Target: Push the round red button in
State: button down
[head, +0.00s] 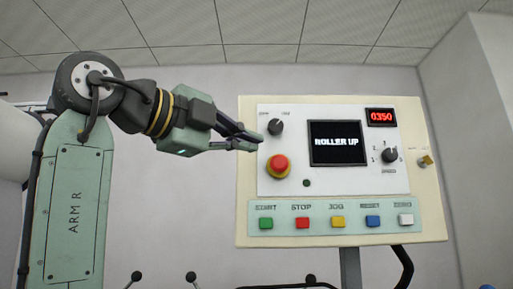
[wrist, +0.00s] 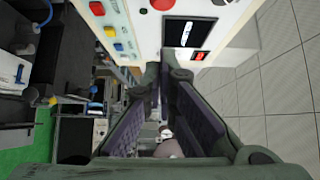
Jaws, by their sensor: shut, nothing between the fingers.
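The round red button (head: 278,163) is a domed cap on a yellow collar at the left of the control panel's white plate (head: 330,185), left of the screen. In the wrist view the red button (wrist: 162,4) is cut off by the top edge. My gripper (head: 260,142) is shut and empty. Its tips show above and left of the button in the head view, just below a dark knob, and they do not cover the button. In the wrist view the fingers (wrist: 164,74) come together below the panel's screen. The gap in depth to the panel is unclear.
The knob (head: 275,127) is close to my fingertips. A screen reading "ROLLER UP" (head: 337,143), a red 0350 display (head: 380,117) and another knob (head: 389,155) are to the right. Several square coloured buttons, including the red STOP button (head: 302,223), line the panel's bottom.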

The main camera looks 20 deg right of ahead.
aim_at(277, 159)
jog(key=p+x, duration=0.1)
jog(key=x, duration=0.2)
jog(key=w+p+x, duration=0.1)
jog(key=x, duration=0.3)
jog(key=w+a+p+x, duration=0.1)
jog(key=x, duration=0.3)
jog(key=shift+w+r, duration=0.1)
jog(key=shift+w+d, duration=0.1)
jog(key=shift+w, duration=0.2)
